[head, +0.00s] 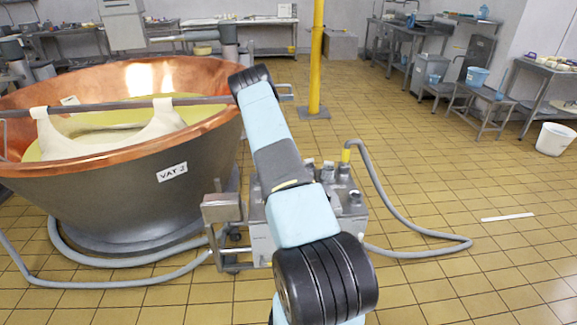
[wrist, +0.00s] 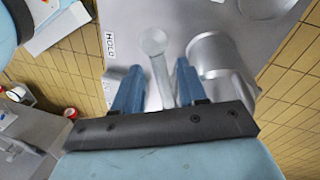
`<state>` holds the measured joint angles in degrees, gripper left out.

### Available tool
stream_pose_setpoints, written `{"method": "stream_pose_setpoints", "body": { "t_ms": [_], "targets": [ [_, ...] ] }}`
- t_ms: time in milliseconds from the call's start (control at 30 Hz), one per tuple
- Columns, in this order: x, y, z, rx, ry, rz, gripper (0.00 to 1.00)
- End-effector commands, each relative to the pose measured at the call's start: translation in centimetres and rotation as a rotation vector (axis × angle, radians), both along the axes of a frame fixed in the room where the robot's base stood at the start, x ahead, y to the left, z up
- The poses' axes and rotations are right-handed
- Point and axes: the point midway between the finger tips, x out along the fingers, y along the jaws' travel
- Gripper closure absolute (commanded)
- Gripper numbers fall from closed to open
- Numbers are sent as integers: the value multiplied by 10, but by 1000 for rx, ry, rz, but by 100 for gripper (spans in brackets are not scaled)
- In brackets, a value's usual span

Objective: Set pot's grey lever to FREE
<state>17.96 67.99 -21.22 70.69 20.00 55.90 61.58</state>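The grey lever (wrist: 160,70) shows in the wrist view as a slim bar with a round end, on a grey metal plate (wrist: 130,14). A label reading HOLD (wrist: 110,43) is left of its round end. A second white label (wrist: 108,88) is partly covered by my left finger; its word is not readable. My gripper (wrist: 157,80) is open, its two blue fingers on either side of the lever bar, with gaps visible. I cannot tell its depth. In the head view, the grey machine (head: 262,240) stands behind my arm, which hides the lever and my gripper.
A grey cylinder (wrist: 215,58) rises close to my right finger. In the head view, copper vat 2 (head: 130,195) stands left of the machine. A grey hose (head: 385,200) loops onto the floor at right. A yellow post (head: 316,60) stands behind; the right floor is mostly clear.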

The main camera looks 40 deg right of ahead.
Motion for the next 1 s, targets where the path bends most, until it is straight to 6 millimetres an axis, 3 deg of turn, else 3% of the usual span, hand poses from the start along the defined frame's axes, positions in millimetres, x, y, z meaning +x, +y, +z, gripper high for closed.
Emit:
{"method": "stream_pose_setpoints", "body": {
  "t_ms": [367,1000],
  "targets": [
    [3,0,7,1,-3,1,57],
    [23,-5,115,1,-1,0,57]
  ]
}}
